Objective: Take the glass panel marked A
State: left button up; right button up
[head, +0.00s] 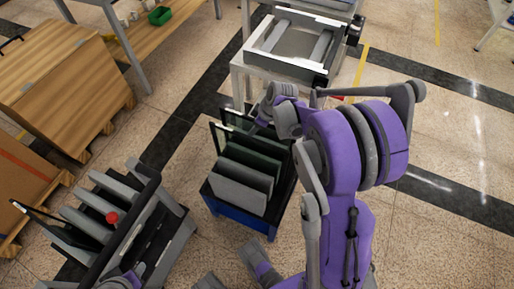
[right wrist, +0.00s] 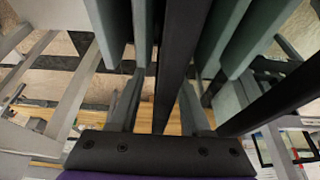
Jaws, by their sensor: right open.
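A rack with a blue base (head: 238,215) stands on the floor at the middle of the head view. It holds several upright panels: thick grey ones (head: 238,187) at the front and dark glass-like ones (head: 238,130) behind. No letter A is readable on any panel. My right gripper (head: 262,117) is at the rear right of this rack, at the tops of the dark panels. In the right wrist view its jaws (right wrist: 160,98) are apart, with a dark upright edge (right wrist: 178,60) showing between them. I cannot tell whether they touch it.
A grey frame table (head: 265,62) is behind. Wooden crates (head: 65,85) are at far left. Floor at right is clear.

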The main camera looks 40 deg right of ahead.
grip_shut()
dwell(1.4)
